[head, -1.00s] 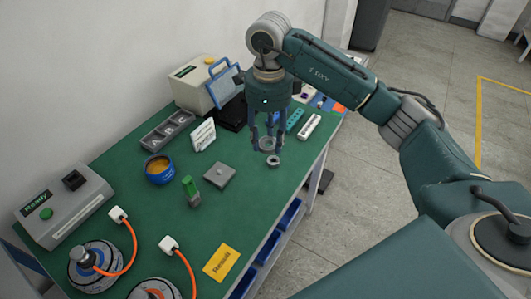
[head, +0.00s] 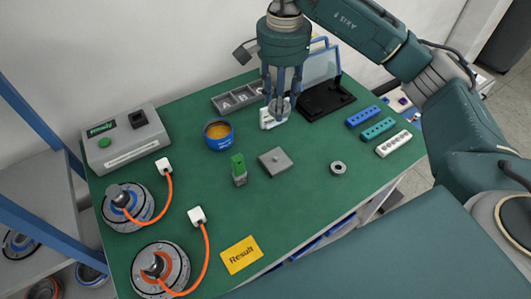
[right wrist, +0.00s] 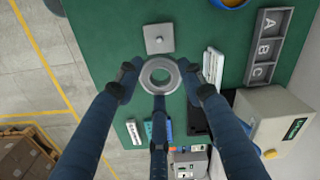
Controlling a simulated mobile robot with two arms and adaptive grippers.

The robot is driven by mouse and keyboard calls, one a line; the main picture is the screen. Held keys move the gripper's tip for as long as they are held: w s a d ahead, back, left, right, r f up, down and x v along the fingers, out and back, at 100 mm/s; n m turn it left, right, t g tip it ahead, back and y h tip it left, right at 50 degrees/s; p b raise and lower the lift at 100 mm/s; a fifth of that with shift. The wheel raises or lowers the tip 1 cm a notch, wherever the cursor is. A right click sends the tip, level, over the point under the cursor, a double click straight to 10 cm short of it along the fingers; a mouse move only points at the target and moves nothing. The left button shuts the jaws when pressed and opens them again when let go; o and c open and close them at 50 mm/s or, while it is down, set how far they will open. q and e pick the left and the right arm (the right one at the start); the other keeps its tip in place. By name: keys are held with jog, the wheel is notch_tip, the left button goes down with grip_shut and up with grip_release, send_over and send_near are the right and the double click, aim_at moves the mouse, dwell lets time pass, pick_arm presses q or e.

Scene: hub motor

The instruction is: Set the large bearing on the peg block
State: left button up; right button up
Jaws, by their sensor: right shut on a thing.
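My right gripper (head: 281,100) is shut on the large bearing, high over the back part of the table. In the right wrist view the large bearing (right wrist: 145,75) is a grey metal ring with an open hole, held between the blue fingers (right wrist: 160,78). The peg block (head: 275,161) is a grey square plate with a small peg, lying on the green mat left of and nearer than the gripper. In the right wrist view the peg block (right wrist: 159,38) shows apart from the bearing, just above it in the picture. My left gripper is not in view.
A small bearing (head: 338,168) lies right of the peg block. A white sign (head: 268,119) is behind.

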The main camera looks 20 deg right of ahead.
notch_tip(320, 180, down, 8)
jog(key=p, duration=0.3)
send_over(276, 157)
notch_tip(276, 157, down, 7)
jog(key=shift+s+r, duration=0.1)
jog(key=shift+r, duration=0.1)
jog(key=shift+f, duration=0.55)
notch_tip(276, 157, down, 3)
jog(key=shift+f+p, duration=0.2)
jog(key=shift+p, duration=0.15)
jog(key=shift+f, duration=0.2)
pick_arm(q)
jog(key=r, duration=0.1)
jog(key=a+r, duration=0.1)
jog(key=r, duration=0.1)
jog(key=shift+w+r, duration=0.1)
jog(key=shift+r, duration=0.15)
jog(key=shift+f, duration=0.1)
pick_arm(e)
jog(key=shift+f, duration=0.1)
